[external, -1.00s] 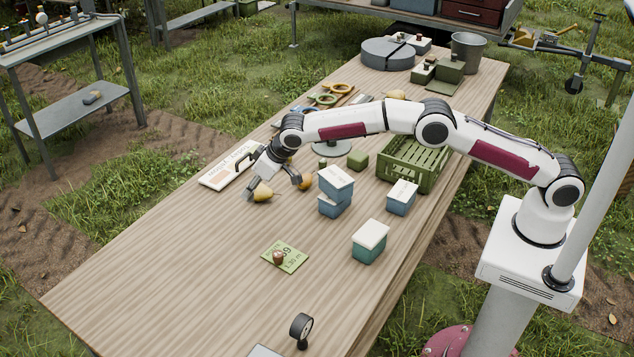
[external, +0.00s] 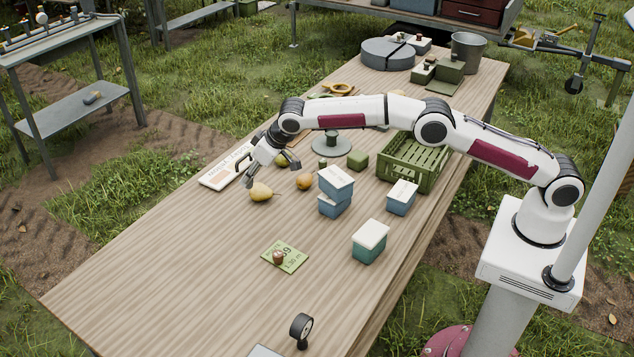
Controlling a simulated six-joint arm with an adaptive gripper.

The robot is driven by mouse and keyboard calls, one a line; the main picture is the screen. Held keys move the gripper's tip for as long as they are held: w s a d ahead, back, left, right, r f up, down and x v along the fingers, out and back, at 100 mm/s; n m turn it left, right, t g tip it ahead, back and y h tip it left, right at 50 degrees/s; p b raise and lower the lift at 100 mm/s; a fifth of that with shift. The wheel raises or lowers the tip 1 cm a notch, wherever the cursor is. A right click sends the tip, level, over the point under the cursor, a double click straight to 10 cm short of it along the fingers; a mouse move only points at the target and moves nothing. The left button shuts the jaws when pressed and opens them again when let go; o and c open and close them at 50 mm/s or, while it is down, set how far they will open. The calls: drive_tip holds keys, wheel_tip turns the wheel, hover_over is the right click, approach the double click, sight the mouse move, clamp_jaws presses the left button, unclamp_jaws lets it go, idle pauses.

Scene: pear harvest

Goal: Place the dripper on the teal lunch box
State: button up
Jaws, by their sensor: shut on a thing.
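The teal lunch box (external: 368,251) with a pale lid stands on the near right part of the table. My gripper (external: 270,168) is over the table's far left edge, well left of the box and beside the white printed board (external: 214,180). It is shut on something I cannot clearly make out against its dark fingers. I cannot identify the dripper with certainty. A small brown item (external: 278,257) sits on a green card (external: 293,264) left of the teal box.
A yellow pear (external: 261,193) and an orange-brown fruit (external: 304,181) lie near my gripper. Stacked blue boxes (external: 333,203), another blue box (external: 401,198) and a green crate (external: 424,178) stand to the right. A dark round-based stand (external: 331,151) is behind. The table's front left is clear.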

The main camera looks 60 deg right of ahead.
drive_tip(key=s+d+r+n, duration=0.1)
drive_tip(key=s+d+r, duration=0.7)
drive_tip(key=s+r, duration=0.25)
drive_tip(key=s+f+n+g+y, duration=0.2)
drive_tip(key=s+n, duration=0.4)
drive_tip(key=s, duration=0.7)
drive_tip(key=s+f+n+g+y, duration=0.3)
drive_tip(key=s+n, duration=0.4)
drive_tip(key=s, duration=0.5)
drive_tip(key=shift+s+a+n+g, duration=0.3)
drive_tip(key=shift+s+a+g, duration=0.1)
idle(0.3)
idle(0.4)
